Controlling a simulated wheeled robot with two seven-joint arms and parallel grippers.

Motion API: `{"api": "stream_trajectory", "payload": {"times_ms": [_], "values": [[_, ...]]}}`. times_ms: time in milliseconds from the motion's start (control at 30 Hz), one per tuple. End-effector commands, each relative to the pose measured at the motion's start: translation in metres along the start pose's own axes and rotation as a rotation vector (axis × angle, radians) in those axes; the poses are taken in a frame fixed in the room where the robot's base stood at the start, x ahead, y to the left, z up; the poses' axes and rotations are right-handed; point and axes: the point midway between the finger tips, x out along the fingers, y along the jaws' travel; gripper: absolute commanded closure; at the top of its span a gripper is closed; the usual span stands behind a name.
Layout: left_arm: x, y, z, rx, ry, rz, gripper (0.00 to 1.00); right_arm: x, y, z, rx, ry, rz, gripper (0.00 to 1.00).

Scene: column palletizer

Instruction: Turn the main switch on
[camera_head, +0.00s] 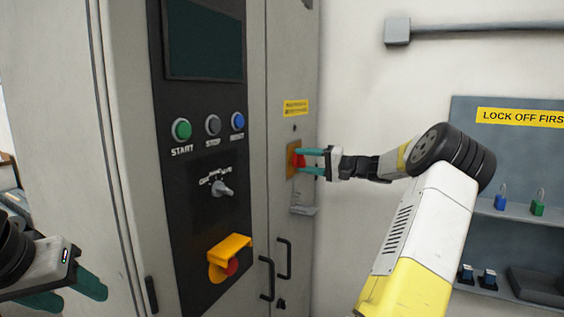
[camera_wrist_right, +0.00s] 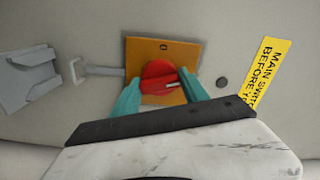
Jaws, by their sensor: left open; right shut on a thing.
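The main switch is a red rotary knob (camera_wrist_right: 158,76) on an orange-yellow plate (camera_wrist_right: 190,52), fixed to the grey cabinet's side. In the head view the plate (camera_head: 291,160) sits below a yellow label. A "0" mark shows on the plate in the wrist view; the knob's pointer lies slanted across it. My right gripper (camera_head: 309,162) has its teal fingers on either side of the knob, shut on it; the fingers also show in the wrist view (camera_wrist_right: 162,92). My left gripper (camera_head: 85,293) is open and empty at the lower left, partly out of the frame.
A hasp-like metal piece (camera_wrist_right: 98,70) is beside the plate. The control panel carries START, STOP and RESET buttons, a selector (camera_head: 222,189) and a yellow-shrouded red button (camera_head: 228,258). Door handles (camera_head: 284,258) project below. A lockout board (camera_head: 480,150) with padlocks hangs at right.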

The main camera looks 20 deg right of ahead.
Motion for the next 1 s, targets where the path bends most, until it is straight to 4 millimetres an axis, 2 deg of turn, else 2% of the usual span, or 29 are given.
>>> {"api": "stream_trajectory", "payload": {"times_ms": [433, 1000], "values": [[0.0, 0.0, 0.0, 0.0, 0.0, 0.0, 0.48, 0.0003, 0.0003, -0.0002, 0.276, 0.001, 0.001, 0.89], [0.0, 0.0, 0.0, 0.0, 0.0, 0.0, 0.48, 0.0003, 0.0001, -0.0003, 0.338, 0.001, 0.0, 0.89]]}}
